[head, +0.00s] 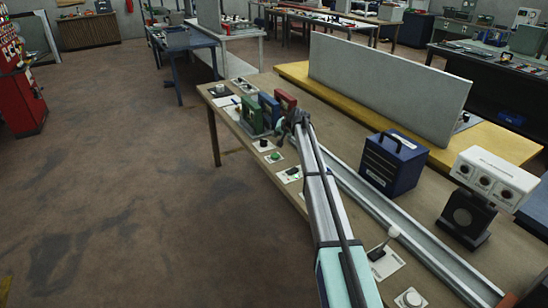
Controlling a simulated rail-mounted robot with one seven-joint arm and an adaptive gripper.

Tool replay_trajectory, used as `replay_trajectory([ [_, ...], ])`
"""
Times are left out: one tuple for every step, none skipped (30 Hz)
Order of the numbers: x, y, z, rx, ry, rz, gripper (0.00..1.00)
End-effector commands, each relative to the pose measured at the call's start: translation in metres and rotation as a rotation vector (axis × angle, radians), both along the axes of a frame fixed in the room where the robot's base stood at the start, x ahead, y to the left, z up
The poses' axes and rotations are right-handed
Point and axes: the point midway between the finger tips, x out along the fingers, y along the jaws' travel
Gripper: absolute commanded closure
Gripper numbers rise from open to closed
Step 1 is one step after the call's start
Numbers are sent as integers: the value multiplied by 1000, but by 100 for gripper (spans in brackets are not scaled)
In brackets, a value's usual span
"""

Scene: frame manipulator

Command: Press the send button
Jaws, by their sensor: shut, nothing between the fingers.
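My arm reaches away along the wooden table, and my gripper (297,118) is at its far end, small and dark, close to the red box. The fingers look closed, with nothing seen between them. Along the table's left edge are small white plates with controls: one with a dark button (263,144), one with a green button (275,156), and one with small dark and green parts (290,174). My gripper is above and to the right of these plates, apart from them. No label reading "send" is legible, so I cannot tell which one is the send button.
Green (250,116), blue (268,109) and red (287,101) boxes with handles stand beside my gripper. A navy case (393,163), a metal rail (400,222), a lever (381,249) and a round knob (411,298) are nearer. A grey panel (385,85) stands behind.

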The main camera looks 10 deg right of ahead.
Motion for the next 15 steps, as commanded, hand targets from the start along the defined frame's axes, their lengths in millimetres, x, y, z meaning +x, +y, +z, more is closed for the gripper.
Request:
replay_trajectory([
  [0, 0, 0, 0, 0, 0, 100],
  [0, 0, 0, 0, 0, 0, 100],
  [0, 0, 0, 0, 0, 0, 100],
  [0, 0, 0, 0, 0, 0, 100],
  [0, 0, 0, 0, 0, 0, 100],
  [0, 0, 0, -1, 0, -1, 100],
  [0, 0, 0, -1, 1, 0, 100],
  [0, 0, -1, -1, 1, 0, 100],
  [0, 0, -2, -1, 1, 0, 100],
  [0, 0, -2, -1, 1, 0, 100],
  [0, 0, -4, -1, 1, 0, 100],
  [0, 0, -5, -1, 1, 0, 100],
  [-1, 0, -7, -1, 1, 0, 100],
  [0, 0, -9, -1, 1, 0, 100],
  [-1, 0, -12, -1, 2, 1, 100],
])
